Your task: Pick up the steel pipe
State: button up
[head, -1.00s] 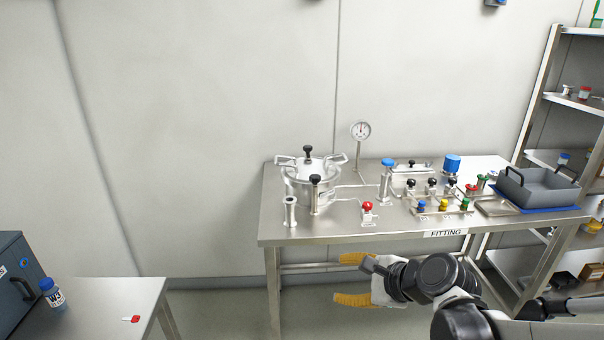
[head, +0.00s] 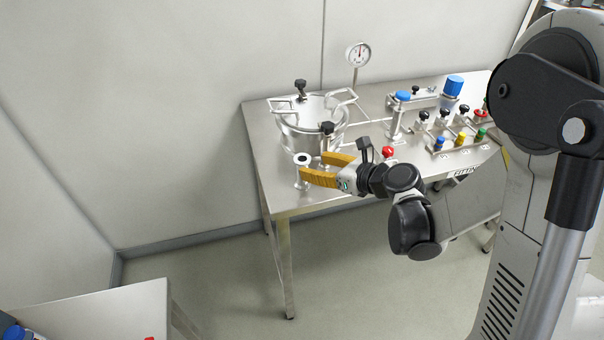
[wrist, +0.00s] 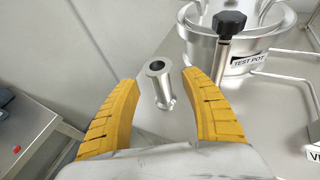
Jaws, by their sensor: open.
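The steel pipe (head: 302,172) is a short upright tube with flanged ends, standing at the left front corner of the steel table. In the wrist view the pipe (wrist: 159,84) shows its dark round opening and stands between and ahead of the two yellow fingers. My gripper (head: 328,170) is open, with its fingers pointing left at the pipe in the head view. The fingertips are close to the pipe; whether either touches it I cannot tell. In the wrist view my gripper (wrist: 160,95) holds nothing.
The test pot (head: 310,124) stands just behind the pipe, with a black-knobbed post (wrist: 228,30) close to the right finger. A red-knobbed valve (head: 388,152) and several coloured fittings lie farther right on the steel table (head: 262,130). The left side of the pipe is clear.

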aim_at(307, 164)
jog(key=b+x, duration=0.1)
jog(key=x, duration=0.4)
jog(key=shift+w+a+b, duration=0.1)
jog(key=shift+a+b, duration=0.15)
jog(key=shift+b, duration=0.15)
grip_shut()
